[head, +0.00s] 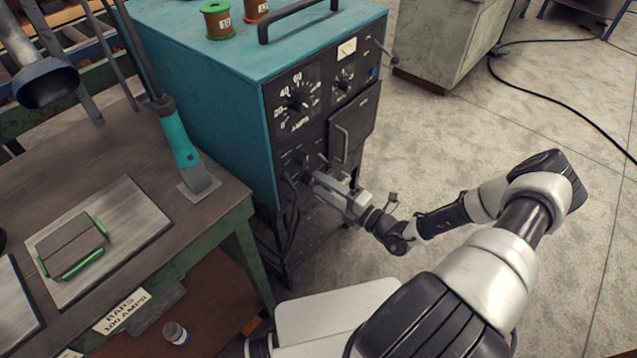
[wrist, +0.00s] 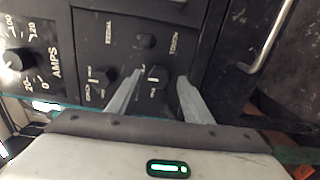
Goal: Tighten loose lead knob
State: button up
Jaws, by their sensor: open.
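A teal welding machine (head: 215,85) has a dark front panel with lower lead knobs. In the wrist view, one dark knob (wrist: 157,74) lies between the fingertips of my gripper (wrist: 160,77). The fingers are spread, with a gap seen on either side of the knob. A second knob (wrist: 98,76) is left of the fingers, and a third (wrist: 147,41) is above. I cannot tell which is loose; the small labels are unreadable. In the head view my gripper (head: 314,174) is at the lower panel and hides part of it.
A large AMPS dial (head: 299,100) is higher on the panel. A metal handle (head: 341,143) stands out right of the knobs. A workbench (head: 110,160) with plates and a teal-handled tool (head: 180,140) stands at left. The concrete floor (head: 470,130) at right is mostly clear.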

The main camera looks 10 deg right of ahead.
jog(key=v, duration=1.5)
jog(key=shift+s+d, duration=0.2)
jog(key=shift+s, duration=0.15)
jog(key=shift+r, duration=0.2)
